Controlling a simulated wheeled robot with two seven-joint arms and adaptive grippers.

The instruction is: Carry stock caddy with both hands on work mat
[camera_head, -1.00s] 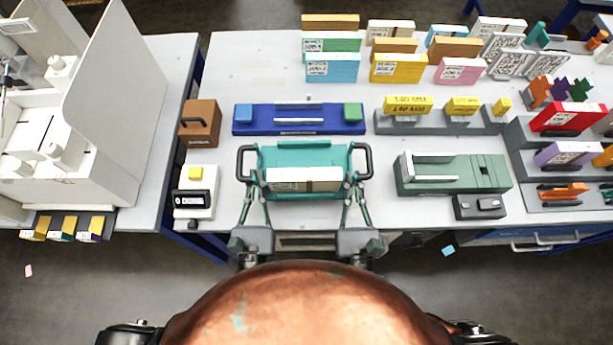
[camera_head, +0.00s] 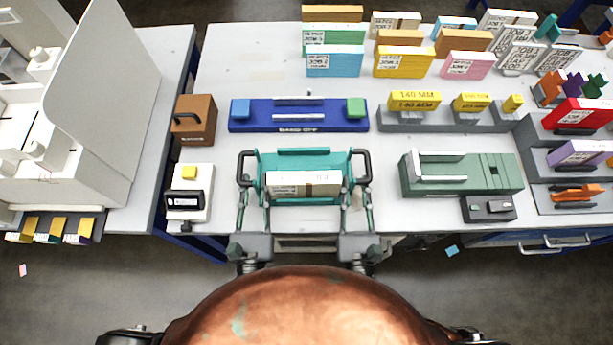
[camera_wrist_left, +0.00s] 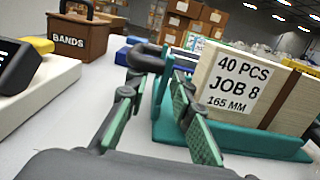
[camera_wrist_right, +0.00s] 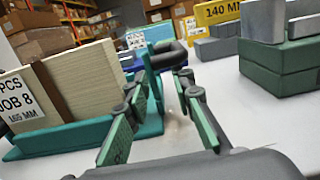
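The teal stock caddy (camera_head: 305,155) has black handles at both ends and carries a pale box with a brown band and a "JOB 8" label (camera_wrist_left: 236,82). It is level at the near part of the work surface; a small gap under it cannot be ruled out. My left gripper (camera_head: 254,194) is at the left handle (camera_wrist_left: 148,56), its fingers apart with pale surface showing between them. My right gripper (camera_head: 353,194) is likewise at the right handle (camera_wrist_right: 172,54), fingers apart. Both handles show just beyond the fingertips. No clear mat outline shows under the caddy.
A blue fixture (camera_head: 298,116) lies behind the caddy. A brown bands box (camera_head: 194,120) and a white device (camera_head: 190,190) stand to the left. A green block fixture (camera_head: 460,174) and dark grey box (camera_head: 488,208) stand to the right. Narrow bare strips of table separate them.

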